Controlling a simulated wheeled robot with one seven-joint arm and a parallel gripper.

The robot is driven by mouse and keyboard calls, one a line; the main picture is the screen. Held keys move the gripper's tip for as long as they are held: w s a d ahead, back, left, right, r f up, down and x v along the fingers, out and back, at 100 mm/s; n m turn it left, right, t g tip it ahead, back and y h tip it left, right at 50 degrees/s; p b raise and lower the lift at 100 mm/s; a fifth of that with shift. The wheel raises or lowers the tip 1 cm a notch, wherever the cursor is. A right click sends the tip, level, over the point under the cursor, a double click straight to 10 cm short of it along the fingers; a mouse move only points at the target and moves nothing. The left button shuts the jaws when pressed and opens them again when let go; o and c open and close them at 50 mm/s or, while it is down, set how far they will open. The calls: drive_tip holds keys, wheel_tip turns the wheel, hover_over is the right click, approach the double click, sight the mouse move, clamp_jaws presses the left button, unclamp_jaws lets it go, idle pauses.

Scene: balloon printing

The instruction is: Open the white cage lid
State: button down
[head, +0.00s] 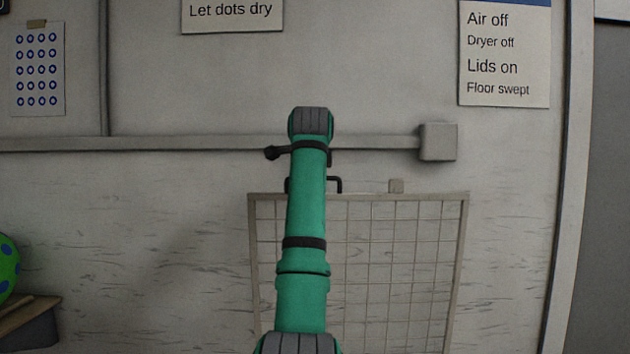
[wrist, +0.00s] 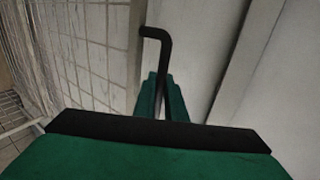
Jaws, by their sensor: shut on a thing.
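The white cage lid (head: 400,197) is a pale wire-mesh panel in a thin frame. It stands raised, close to upright, in front of the wall, and its lower edge is out of view. A dark bent handle (head: 338,181) sits on its top edge, partly hidden behind my green arm. In the wrist view the mesh (wrist: 95,60) fills the left side. My gripper (wrist: 161,92) has its green fingers closed around the black handle (wrist: 158,38), whose bent end sticks out past the fingertips. The fingers are hidden in the head view.
A grey rail (head: 380,142) with a square box (head: 438,142) runs along the wall behind the lid's top. A green dotted ball (head: 7,265) sits above a brown-edged dark bin or shelf (head: 35,320) at the left. Wall signs (head: 503,55) hang above. Right of the lid is bare wall.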

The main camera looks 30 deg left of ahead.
drive_tip(key=shift+w+d+r, duration=0.1)
drive_tip(key=shift+w+d, duration=0.05)
drive_tip(key=shift+d, duration=0.2)
drive_tip(key=c, duration=2.2)
unclamp_jaws()
drive_tip(key=shift+o, duration=0.6)
drive_tip(key=shift+w, duration=0.1)
drive_tip(key=shift+s+a, duration=0.3)
drive_tip(key=shift+a, duration=0.1)
drive_tip(key=shift+w+d, duration=0.1)
drive_tip(key=shift+d, duration=0.25)
drive_tip(key=v, duration=1)
drive_tip(key=shift+s, duration=0.3)
drive_tip(key=shift+d, duration=0.2)
